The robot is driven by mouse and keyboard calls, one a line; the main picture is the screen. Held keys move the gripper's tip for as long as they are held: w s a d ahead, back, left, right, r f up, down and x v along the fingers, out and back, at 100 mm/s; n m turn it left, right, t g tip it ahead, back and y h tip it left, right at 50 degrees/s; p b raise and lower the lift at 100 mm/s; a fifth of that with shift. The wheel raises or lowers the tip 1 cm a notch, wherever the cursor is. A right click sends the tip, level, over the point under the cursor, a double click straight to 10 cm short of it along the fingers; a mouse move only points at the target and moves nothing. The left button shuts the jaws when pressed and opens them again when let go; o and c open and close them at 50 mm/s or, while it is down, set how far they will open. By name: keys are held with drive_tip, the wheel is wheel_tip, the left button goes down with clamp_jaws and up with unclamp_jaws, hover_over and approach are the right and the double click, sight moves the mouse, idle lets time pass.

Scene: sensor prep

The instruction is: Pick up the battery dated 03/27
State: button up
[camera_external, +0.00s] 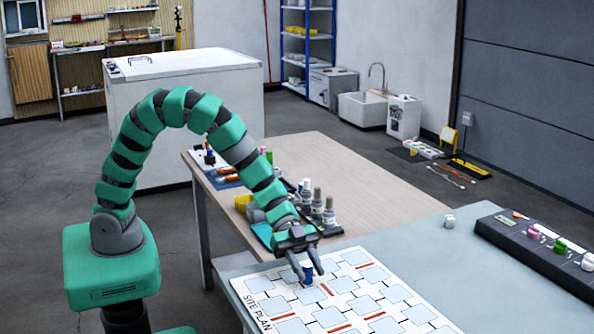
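My gripper (307,269) points down over the site plan board (262,285) on the near table. A small blue and white cylinder (307,273), possibly a battery, is at its fingertips, with one finger on each side. I cannot tell whether the fingers touch it or whether it rests on the board. A black case (545,252) at the right holds pink (533,232), green (560,246) and white (588,262) cylinders, which may be batteries. No 03/27 date is readable on anything.
A small white cube (449,221) lies on the near table (420,250), left of the case. Several grey-topped bottles (317,203), a yellow item (242,203) and orange-handled tools (228,178) crowd the left side of the wooden table (370,185). Its middle is clear.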

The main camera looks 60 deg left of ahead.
sight(308, 265)
clamp_jaws()
drive_tip(key=shift+r, duration=0.15)
drive_tip(key=shift+r+p, duration=0.9)
drive_tip(key=shift+r, duration=0.6)
drive_tip(key=shift+a+r, duration=0.15)
drive_tip(key=shift+r, duration=0.15)
drive_tip(key=s+a, duration=0.3)
drive_tip(key=s+a+p, duration=0.1)
drive_tip(key=s+a, duration=0.1)
drive_tip(key=a, duration=0.1)
drive_tip(key=s+a+r+p, duration=0.1)
drive_tip(key=s+a, duration=0.2)
drive_tip(key=shift+s+a, duration=0.35)
drive_tip(key=s+a+b, duration=0.1)
drive_tip(key=b, duration=0.2)
drive_tip(key=shift+a+f, duration=0.15)
drive_tip(key=shift+a, duration=0.05)
drive_tip(key=shift+s+a+b, duration=0.3)
drive_tip(key=shift+s+b, duration=0.1)
drive_tip(key=shift+r, duration=0.2)
